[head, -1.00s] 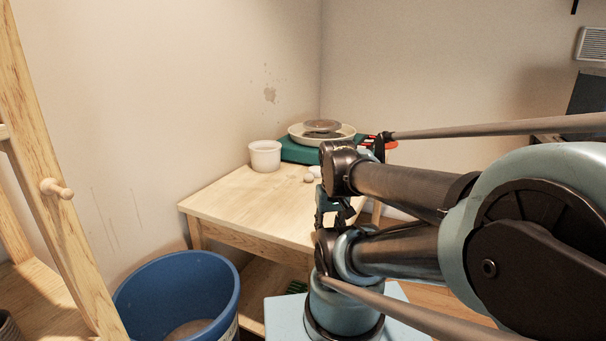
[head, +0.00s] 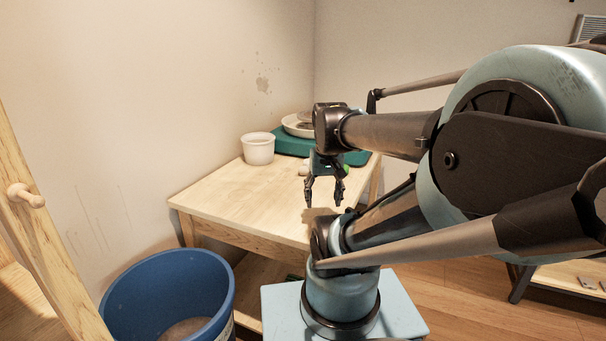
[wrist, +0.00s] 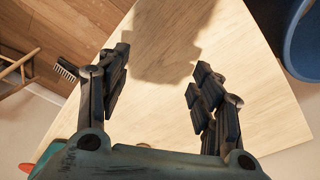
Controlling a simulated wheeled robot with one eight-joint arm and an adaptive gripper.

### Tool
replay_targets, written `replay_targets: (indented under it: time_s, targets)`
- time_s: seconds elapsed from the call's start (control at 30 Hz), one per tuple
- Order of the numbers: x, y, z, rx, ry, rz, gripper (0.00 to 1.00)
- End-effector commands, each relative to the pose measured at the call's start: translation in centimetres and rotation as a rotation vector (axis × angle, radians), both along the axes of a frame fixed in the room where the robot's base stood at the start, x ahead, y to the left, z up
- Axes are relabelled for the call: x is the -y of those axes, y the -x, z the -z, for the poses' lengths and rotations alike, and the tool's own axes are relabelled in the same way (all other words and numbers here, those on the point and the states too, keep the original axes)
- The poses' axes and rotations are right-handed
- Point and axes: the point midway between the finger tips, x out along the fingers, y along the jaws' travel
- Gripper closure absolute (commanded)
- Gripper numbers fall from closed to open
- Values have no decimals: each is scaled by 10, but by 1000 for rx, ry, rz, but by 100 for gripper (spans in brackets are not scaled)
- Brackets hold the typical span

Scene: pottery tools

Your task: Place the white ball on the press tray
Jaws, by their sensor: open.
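My gripper (head: 323,198) is open and points down above the wooden table, with nothing between its fingers. In the wrist view its two fingers (wrist: 160,78) are spread over bare wood. A small pale ball (head: 303,169) shows at the left edge of the gripper's wrist, farther back on the table and partly hidden by it. The ball is not in the wrist view. I cannot make out a press tray for certain. A green device (head: 290,142) with a round whitish pan (head: 292,124) stands at the table's back, partly behind my arm.
A white pot (head: 258,149) stands on the wooden table (head: 225,195), left of the green device. A blue bucket (head: 165,285) is on the floor at the front left, beside a wooden rack (head: 40,235). The table's front left part is clear.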

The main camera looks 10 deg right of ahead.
Motion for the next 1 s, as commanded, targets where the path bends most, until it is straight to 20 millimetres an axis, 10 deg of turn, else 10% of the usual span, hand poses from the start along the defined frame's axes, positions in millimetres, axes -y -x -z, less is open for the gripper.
replay_targets:
  time_s: [0.5, 1.0]
  targets:
    - [0, -132, -88, -70, -29, 219, 40]
    - [1, -275, -119, -136, -43, 430, 40]
